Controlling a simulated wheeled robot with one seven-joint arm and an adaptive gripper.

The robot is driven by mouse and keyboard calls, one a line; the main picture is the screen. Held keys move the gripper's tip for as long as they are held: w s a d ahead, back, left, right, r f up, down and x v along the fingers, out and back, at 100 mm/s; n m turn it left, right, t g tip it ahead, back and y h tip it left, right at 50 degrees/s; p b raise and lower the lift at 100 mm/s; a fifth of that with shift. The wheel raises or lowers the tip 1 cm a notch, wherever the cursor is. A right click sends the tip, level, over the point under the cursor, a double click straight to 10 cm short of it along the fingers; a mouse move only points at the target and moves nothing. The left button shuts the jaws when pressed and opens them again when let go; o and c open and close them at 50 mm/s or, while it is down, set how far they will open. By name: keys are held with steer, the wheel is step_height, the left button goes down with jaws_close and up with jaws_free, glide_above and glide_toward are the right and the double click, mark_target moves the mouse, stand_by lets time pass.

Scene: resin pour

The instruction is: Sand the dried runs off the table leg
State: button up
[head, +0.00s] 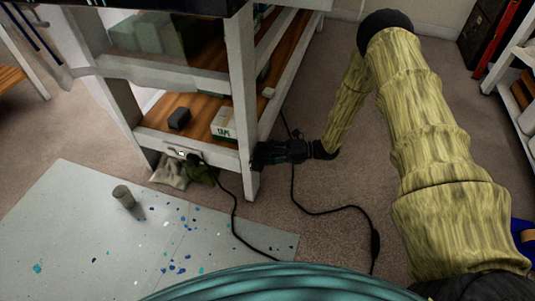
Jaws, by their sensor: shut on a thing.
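The white table leg (242,90) stands upright at the near corner of a shelved table. No dried runs can be made out on the side of it that I see. My gripper (268,155) is low down at the right side of this leg, close to it. It is shut on a small dark tool (260,157), which looks like a corded sander and is hard to tell from the dark fingers. The tool is right at the leg's lower part; I cannot tell whether it touches. A black cord (320,213) runs near the gripper and loops over the floor.
A plug sits in a socket strip (182,153) on the lower rail. The lower shelf holds a tape box (223,124) and a dark block (179,118). Rags (170,172) lie below. A grey can (123,196) stands on the paint-spotted sheet (75,215). Carpet right of the leg is mostly clear.

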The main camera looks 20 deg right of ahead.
steer(key=shift+w, duration=0.1)
steer(key=w+d, duration=0.2)
steer(key=w, duration=0.1)
steer(key=shift+d+b, duration=0.1)
steer(key=shift+b, duration=0.3)
steer(key=shift+s+a+r+p, duration=0.1)
steer(key=shift+s+a+p, duration=0.9)
steer(key=shift+s+a, duration=0.45)
steer(key=shift+s, duration=0.05)
